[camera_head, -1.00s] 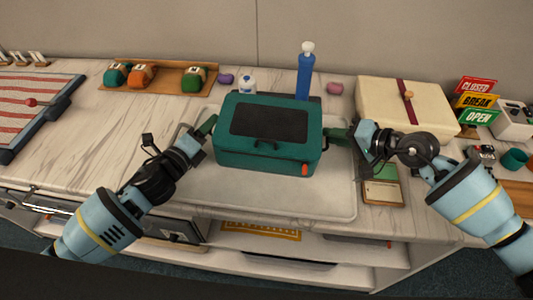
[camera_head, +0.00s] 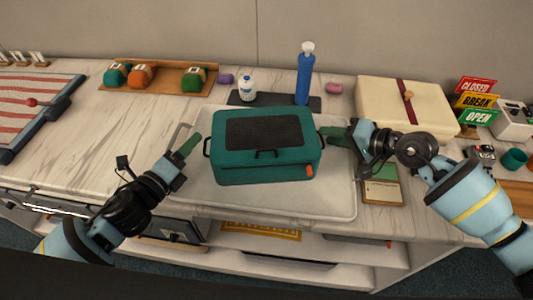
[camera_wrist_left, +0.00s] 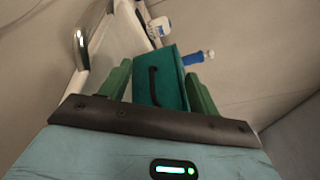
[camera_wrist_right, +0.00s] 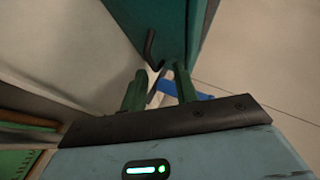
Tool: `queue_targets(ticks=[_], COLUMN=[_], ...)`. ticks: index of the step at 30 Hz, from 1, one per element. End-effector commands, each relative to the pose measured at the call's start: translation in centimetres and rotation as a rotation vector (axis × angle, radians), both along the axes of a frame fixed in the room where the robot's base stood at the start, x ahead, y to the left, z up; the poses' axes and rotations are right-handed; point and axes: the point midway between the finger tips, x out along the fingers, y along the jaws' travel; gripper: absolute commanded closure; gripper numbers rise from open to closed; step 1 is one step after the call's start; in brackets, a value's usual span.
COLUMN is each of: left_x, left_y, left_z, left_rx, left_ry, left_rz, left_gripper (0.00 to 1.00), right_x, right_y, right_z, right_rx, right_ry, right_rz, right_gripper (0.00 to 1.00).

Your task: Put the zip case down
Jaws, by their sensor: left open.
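The teal zip case (camera_head: 265,165), with a dark top panel and side handles, sits level over the pale tray (camera_head: 335,205) and appears to rest on it. My left gripper (camera_head: 187,147) is open and empty, apart from the case's left side; the left wrist view shows the case (camera_wrist_left: 168,80) beyond its spread fingers (camera_wrist_left: 158,88). My right gripper (camera_head: 333,134) is beside the case's right handle. In the right wrist view its fingers (camera_wrist_right: 158,84) stand apart, with the dark handle (camera_wrist_right: 151,48) near their tips; whether they touch it is unclear.
Behind the case are a dark mat (camera_head: 272,101), a blue bottle (camera_head: 304,78) and a white bottle (camera_head: 247,88). A cream box (camera_head: 385,105) stands behind my right gripper. A green-and-tan pad (camera_head: 382,190) lies right of the tray. The counter left of the tray has clear room.

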Motion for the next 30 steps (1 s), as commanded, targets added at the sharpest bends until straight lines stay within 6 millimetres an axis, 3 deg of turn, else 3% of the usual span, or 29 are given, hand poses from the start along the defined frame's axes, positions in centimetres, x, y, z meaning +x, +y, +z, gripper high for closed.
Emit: queue_targets(ticks=[9, 17, 30], left_x=[-0.13, -0.1, -0.09], left_y=[0.15, 0.17, 0.18], left_z=[0.0, -0.02, -0.02], left_rx=[0.001, 0.001, 0.002], left_ry=[0.001, 0.001, 0.001], left_rz=[0.002, 0.003, 0.003], left_gripper=[0.38, 0.38, 0.38], right_x=[0.03, 0.03, -0.48], right_y=[-0.13, -0.14, -0.98], right_z=[-0.1, -0.11, 0.33], right_rx=[-0.002, -0.002, -0.002], right_ry=[0.001, 0.001, 0.001], right_rz=[-0.002, -0.002, -0.003], right_gripper=[0.69, 0.35, 0.34])
